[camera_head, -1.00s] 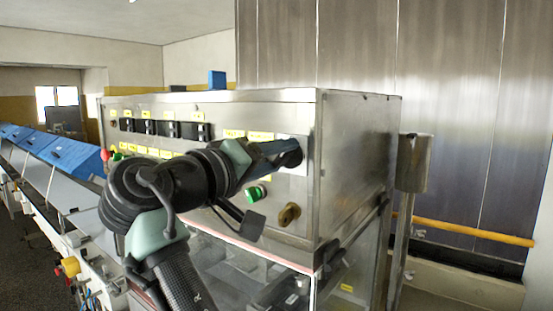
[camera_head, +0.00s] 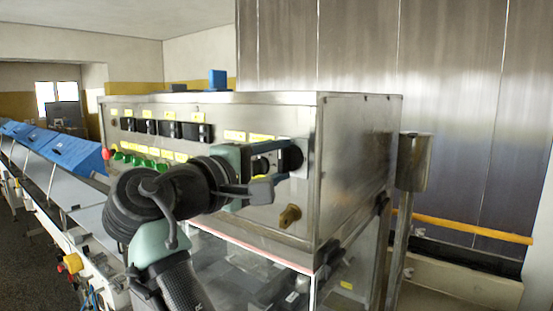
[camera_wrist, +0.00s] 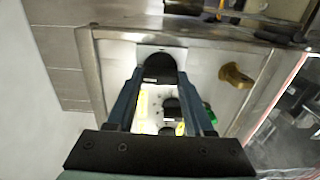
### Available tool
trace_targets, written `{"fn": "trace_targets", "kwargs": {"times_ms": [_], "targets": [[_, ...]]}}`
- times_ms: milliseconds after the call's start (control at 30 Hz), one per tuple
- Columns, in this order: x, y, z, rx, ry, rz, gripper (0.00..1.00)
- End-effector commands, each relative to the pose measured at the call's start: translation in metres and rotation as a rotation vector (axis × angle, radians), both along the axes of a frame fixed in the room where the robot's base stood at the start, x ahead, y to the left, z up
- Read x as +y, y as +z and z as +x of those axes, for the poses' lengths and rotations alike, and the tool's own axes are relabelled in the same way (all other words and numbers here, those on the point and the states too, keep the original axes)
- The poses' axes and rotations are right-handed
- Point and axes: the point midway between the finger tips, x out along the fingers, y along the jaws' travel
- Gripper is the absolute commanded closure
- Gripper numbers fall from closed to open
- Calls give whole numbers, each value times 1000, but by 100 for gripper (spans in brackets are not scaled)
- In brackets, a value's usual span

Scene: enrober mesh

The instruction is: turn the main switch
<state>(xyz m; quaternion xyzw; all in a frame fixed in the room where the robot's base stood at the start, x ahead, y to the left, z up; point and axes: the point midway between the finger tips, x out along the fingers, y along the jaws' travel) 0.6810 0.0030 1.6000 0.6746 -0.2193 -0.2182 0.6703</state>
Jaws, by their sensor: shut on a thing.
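The main switch (camera_head: 291,157) is a black rotary knob at the upper right of the steel control panel (camera_head: 235,219). In the wrist view the black knob (camera_wrist: 158,66) sits on a pale plate, between my two fingertips. My gripper (camera_head: 283,163) reaches the panel from the left and is shut on the knob. The gripper also shows in the wrist view (camera_wrist: 160,74), one blue-grey finger on each side of the knob. My gripper and wrist hide part of the panel and part of the knob in the head view.
A brass knob (camera_head: 290,216) sits below the switch. Green buttons (camera_head: 137,160), yellow labels and black switches (camera_head: 170,129) line the panel to the left. A steel post (camera_head: 412,165) stands right of the cabinet. A conveyor (camera_head: 70,205) runs along the left.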

Motion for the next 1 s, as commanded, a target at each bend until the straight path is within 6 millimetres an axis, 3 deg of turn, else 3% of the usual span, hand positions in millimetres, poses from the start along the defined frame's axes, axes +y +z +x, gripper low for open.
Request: {"fn": "trace_targets", "kwargs": {"times_ms": [533,567,600,700,1000], "targets": [[1,1,0,12,3,-21,100],[1,1,0,12,3,-21,42],[1,1,0,12,3,-21,35],[1,1,0,12,2,-20,18],[1,0,-1,12,1,-18,18]]}}
